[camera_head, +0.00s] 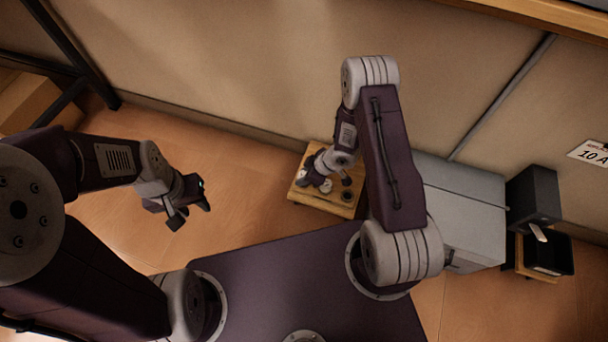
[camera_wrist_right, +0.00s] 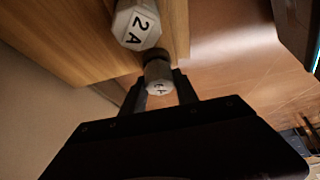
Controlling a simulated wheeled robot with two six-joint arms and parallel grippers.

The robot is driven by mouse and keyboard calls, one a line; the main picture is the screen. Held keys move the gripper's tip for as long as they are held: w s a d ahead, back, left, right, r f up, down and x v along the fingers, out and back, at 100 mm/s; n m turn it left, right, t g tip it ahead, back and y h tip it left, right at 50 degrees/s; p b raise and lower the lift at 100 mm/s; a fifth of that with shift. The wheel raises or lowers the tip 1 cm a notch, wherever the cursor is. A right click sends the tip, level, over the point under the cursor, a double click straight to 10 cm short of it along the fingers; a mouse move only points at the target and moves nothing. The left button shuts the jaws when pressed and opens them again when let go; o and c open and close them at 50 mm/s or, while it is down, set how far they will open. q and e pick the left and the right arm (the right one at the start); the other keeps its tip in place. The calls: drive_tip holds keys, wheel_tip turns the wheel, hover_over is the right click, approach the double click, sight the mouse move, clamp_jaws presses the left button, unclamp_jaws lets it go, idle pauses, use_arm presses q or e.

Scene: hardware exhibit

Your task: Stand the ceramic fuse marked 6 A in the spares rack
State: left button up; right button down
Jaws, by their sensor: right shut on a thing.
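In the right wrist view my right gripper (camera_wrist_right: 160,92) is shut on a white fuse (camera_wrist_right: 159,74) with a dark band. The mark on its end is small and looks like an A with a digit that I cannot read surely. A white fuse marked 2 A (camera_wrist_right: 136,24) is just beyond it, by the wooden block. In the head view my right gripper (camera_head: 322,174) is low over the wooden block (camera_head: 338,207), which carries white and dark pieces. My left gripper (camera_head: 190,212) is open and empty over the floor. I cannot surely tell which thing is the spares rack.
A grey cabinet (camera_head: 465,205) stands right of the block. Further right are a dark box (camera_head: 535,197) and a black open bin (camera_head: 550,255) on a wooden base. A 10 A sign (camera_head: 592,153) is on the wall. The floor left of the block is clear.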

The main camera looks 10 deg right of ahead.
drive_tip(key=shift+f, duration=0.25)
drive_tip(key=shift+c, duration=1.9)
unclamp_jaws()
wheel_tip(320, 180, up, 7)
drive_tip(key=p, duration=0.7)
drive_tip(key=shift+r, duration=0.1)
